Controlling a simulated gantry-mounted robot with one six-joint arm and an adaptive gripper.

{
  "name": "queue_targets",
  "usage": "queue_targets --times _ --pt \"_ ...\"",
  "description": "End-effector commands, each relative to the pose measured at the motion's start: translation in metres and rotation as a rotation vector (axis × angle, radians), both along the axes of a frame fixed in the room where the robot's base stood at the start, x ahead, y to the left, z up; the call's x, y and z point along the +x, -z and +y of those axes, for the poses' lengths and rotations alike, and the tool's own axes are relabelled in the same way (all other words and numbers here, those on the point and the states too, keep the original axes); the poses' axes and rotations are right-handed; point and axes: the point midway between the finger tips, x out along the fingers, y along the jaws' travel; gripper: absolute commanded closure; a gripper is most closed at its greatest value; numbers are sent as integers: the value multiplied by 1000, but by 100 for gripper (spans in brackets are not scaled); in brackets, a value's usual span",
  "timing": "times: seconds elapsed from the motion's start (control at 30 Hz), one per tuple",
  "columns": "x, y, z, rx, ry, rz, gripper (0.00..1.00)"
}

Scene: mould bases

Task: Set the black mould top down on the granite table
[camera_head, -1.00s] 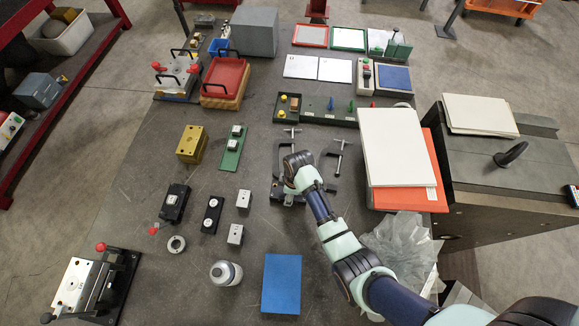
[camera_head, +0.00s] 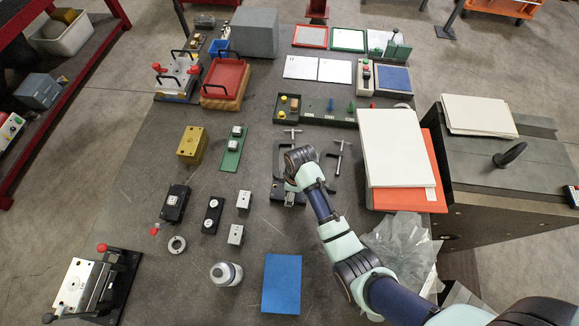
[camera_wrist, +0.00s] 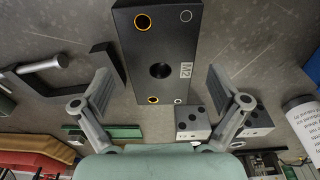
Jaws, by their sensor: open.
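The black mould top (camera_wrist: 160,50) is a dark rectangular block marked M2, with two orange-ringed holes and a centre hole. In the wrist view it lies flat over the grey granite table (camera_wrist: 235,35); I cannot tell from this view whether its underside touches. My gripper (camera_wrist: 158,82) is open, with one finger on each side of the block's near end and visible gaps between. In the head view the block (camera_head: 277,194) is mostly hidden under my wrist, and the granite table (camera_head: 330,235) shows around it.
Black clamps (camera_head: 333,165) lie just right of my wrist. Small grey blocks (camera_head: 243,200) stand to the left, beyond them black blocks (camera_head: 212,214). A white board (camera_head: 392,147) is at right.

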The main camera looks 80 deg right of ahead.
Motion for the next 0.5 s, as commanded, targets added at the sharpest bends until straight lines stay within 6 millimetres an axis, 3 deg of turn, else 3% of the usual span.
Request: queue_targets --times 0.1,0.23,0.5 --pt "-3 -34 -1 -4 0 -3 2" --pt "-7 -64 -1 -3 0 -2 2" --pt "-11 -90 0 0 0 0 2"
